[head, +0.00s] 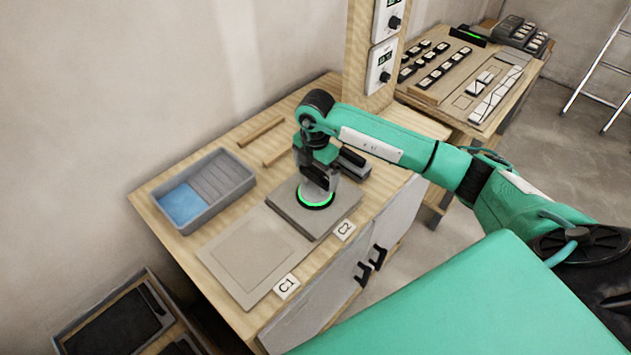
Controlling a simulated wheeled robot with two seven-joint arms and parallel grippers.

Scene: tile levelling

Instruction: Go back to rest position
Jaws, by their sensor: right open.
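My right gripper (318,184) points down over the grey tile (289,214) at the place marked C2 (344,230). A dark round device with a glowing green ring (316,204) sits on that tile, right under the gripper. The fingers are open around or just above the device; whether they touch it cannot be told. My right arm reaches in from the right. My left gripper is not in view.
Left of the tile lies a flat panel (250,255) marked C1 (287,286). A grey tray (225,183) with a blue pad (183,204) and wooden strips (261,131) lie behind. A post with two control boxes (381,66) stands near my arm.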

